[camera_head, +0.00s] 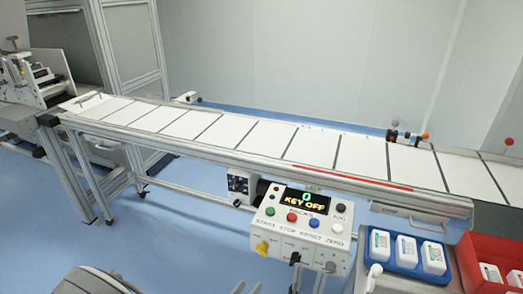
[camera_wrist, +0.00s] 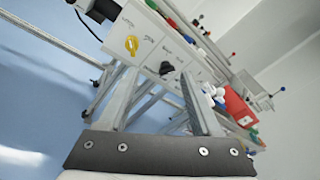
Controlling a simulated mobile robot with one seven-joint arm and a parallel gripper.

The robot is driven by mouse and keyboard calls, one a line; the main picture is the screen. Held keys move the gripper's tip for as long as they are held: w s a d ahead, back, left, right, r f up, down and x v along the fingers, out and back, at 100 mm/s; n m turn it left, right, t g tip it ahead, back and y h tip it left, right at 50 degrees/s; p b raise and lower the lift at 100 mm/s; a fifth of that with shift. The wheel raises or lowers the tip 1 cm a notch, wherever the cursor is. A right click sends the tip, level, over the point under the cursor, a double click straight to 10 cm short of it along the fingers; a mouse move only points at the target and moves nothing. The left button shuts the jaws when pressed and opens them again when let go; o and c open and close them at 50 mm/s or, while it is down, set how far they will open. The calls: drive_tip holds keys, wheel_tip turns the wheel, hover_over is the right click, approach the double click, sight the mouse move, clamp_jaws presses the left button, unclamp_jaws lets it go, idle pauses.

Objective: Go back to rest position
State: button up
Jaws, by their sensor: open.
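My gripper (camera_wrist: 158,82) shows in the wrist view, with its two fingers apart and nothing between them. The white control box (camera_wrist: 150,38) appears tilted beyond the fingertips, with its yellow knob (camera_wrist: 131,44) and black knob (camera_wrist: 166,68) facing me. I cannot tell the exact gap between the fingertips and the box, but no contact is evident. In the head view the control box (camera_head: 290,240) hangs at the front of the conveyor, and its display (camera_head: 306,202) reads "0" and "KEY OFF". The gripper's fingers do not show in the head view.
A blue tray (camera_head: 402,264) with white bottles and a red bin (camera_head: 490,247) stand at the lower right. Blue floor (camera_head: 170,225) is open in front of the conveyor on the left.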

drive_tip(key=s+d+r+m+g+p, duration=0.1)
drive_tip(key=d+r+m+g, duration=0.6)
drive_tip(key=r+m, duration=0.3)
drive_tip(key=s+d+r+m+g+p, duration=0.1)
drive_tip(key=d+r+m+g, duration=0.6)
drive_tip(key=r+m, duration=0.3)
drive_tip(key=s+d+r+m+t+y+p, duration=0.1)
drive_tip(key=s+r+m+y, duration=0.3)
drive_tip(key=r+m, duration=0.4)
drive_tip(key=s+d+r+m+t+y+p, duration=0.2)
drive_tip(key=s+d+r+m+t+y, duration=0.1)
drive_tip(key=r+m, duration=0.5)
drive_tip(key=shift+s+d+r+m+t+y, duration=0.25)
drive_tip(key=shift+s+r+m+t+y, duration=0.2)
drive_tip(key=shift+r+y, duration=0.5)
drive_tip(key=shift+f, duration=0.2)
drive_tip(key=shift+c, duration=1.3)
drive_tip(key=shift+d, duration=0.15)
